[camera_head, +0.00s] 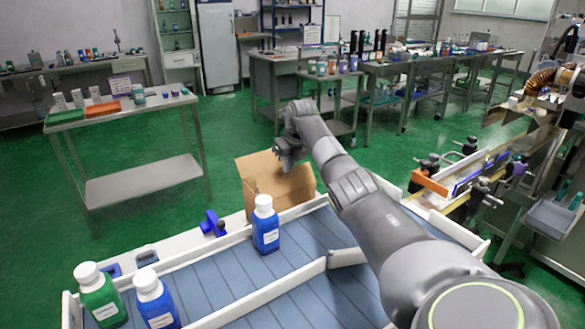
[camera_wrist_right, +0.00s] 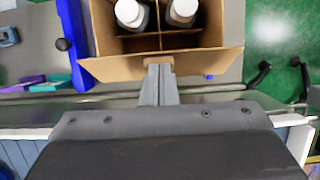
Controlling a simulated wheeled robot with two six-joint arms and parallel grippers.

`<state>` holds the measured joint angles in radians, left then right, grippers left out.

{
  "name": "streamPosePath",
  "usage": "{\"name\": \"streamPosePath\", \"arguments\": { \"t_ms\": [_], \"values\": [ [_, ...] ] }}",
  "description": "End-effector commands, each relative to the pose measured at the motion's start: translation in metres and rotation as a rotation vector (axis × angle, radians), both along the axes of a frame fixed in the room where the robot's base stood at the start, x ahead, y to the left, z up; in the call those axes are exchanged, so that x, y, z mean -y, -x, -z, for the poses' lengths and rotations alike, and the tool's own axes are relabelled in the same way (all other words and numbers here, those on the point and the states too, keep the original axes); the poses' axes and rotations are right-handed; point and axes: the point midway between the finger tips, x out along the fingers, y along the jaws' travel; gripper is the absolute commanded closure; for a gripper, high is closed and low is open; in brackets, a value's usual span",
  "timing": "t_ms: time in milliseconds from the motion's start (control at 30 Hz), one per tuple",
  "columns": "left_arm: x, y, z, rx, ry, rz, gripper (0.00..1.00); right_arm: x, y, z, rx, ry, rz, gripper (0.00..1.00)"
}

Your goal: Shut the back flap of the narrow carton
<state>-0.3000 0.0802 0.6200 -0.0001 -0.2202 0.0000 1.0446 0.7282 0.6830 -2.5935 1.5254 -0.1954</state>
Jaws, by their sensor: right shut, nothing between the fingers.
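The brown carton (camera_head: 262,198) stands just beyond the conveyor, partly hidden behind my right arm. In the right wrist view the carton's inside shows cardboard dividers (camera_wrist_right: 160,42) and two white-capped bottles (camera_wrist_right: 131,14) in separate compartments. A cardboard flap (camera_wrist_right: 110,68) on the side nearest my gripper lies folded outward. My right gripper (camera_head: 287,158) is over the carton in the head view. It is shut and empty; its fingertips (camera_wrist_right: 160,72) overlap that flap's edge in the wrist view, and I cannot tell if they touch. My left gripper is not in view.
A blue bottle (camera_head: 265,228) stands on the conveyor (camera_head: 235,285) by the carton. A green bottle (camera_head: 100,298) and another blue bottle (camera_head: 155,302) stand at lower left. A blue clamp (camera_head: 213,223) sits on the rail. Green floor lies clear left of the carton.

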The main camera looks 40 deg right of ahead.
Motion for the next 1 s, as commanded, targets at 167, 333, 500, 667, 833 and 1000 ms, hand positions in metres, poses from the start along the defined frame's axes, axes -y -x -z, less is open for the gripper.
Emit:
{"name": "streamPosePath", "arguments": {
  "t_ms": [167, 333, 500, 667, 833, 1000],
  "values": [
    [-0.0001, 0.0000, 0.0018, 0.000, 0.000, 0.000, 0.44, 0.0006, -0.0071, 0.0014, 0.000, 0.000, 0.001, 1.00],
    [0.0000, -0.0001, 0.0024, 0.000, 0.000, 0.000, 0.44, 0.0009, -0.0110, 0.0022, 0.000, 0.000, 0.000, 1.00],
    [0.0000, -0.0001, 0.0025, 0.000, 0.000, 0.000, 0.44, 0.0012, -0.0120, 0.0031, -0.001, 0.000, 0.000, 1.00],
    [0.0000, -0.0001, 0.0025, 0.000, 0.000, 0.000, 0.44, 0.0014, -0.0123, 0.0030, -0.001, 0.000, 0.000, 1.00],
    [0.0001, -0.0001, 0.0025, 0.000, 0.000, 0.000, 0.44, 0.0015, -0.0122, 0.0028, 0.000, 0.000, 0.000, 1.00],
    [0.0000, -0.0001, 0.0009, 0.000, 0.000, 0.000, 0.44, 0.0015, -0.0122, 0.0010, 0.000, 0.000, 0.000, 1.00]
  ]
}}
